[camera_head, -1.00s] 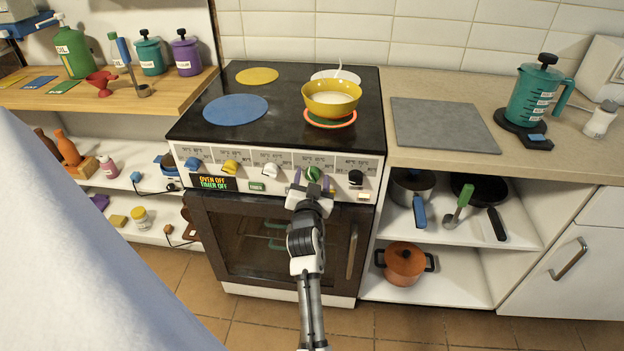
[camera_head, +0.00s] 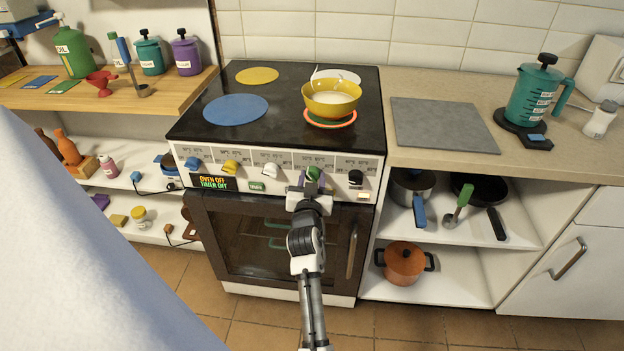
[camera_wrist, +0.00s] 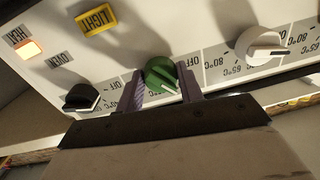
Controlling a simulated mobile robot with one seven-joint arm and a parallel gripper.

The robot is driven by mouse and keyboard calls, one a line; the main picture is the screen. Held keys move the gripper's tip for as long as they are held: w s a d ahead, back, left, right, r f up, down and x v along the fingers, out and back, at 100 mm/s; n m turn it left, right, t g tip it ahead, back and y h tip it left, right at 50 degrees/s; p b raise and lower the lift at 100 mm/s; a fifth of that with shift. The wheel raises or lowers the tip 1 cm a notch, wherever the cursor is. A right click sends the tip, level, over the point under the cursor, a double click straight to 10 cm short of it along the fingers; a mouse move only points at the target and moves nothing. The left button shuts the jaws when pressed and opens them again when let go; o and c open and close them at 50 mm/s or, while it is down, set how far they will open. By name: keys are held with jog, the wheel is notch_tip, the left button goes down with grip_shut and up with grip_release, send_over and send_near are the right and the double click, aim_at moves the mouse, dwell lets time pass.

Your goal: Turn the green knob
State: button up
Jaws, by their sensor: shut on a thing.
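The green knob (camera_head: 313,174) is on the stove's front panel, between a white knob and a black knob. In the wrist view the green knob (camera_wrist: 161,75) sits between my gripper's two purple fingers, its pale pointer slanting toward the lower right near an OFF mark. My gripper (camera_head: 312,182) is shut on the knob, with one finger on each side; in the head view it partly hides the knob's lower part. The wrist view shows my gripper (camera_wrist: 162,88) up close against the panel.
A yellow pan (camera_head: 331,98) with white contents stands on the front right burner, ringed in orange-red. The black knob (camera_wrist: 81,97) and white knob (camera_wrist: 262,43) flank the green one. The oven door (camera_head: 275,240) below is closed. Open shelves with pots (camera_head: 404,263) lie to the right.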

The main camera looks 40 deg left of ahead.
jog(key=n+p, duration=0.1)
jog(key=n, duration=0.3)
jog(key=shift+d, duration=0.1)
jog(key=shift+n+p, duration=0.4)
jog(key=shift+n, duration=1.3)
jog(key=o, duration=1)
jog(key=b+v, duration=0.2)
jog(key=v, duration=1.1)
jog(key=shift+s+r+b, duration=0.25)
jog(key=shift+s+b, duration=0.1)
jog(key=shift+d, duration=0.1)
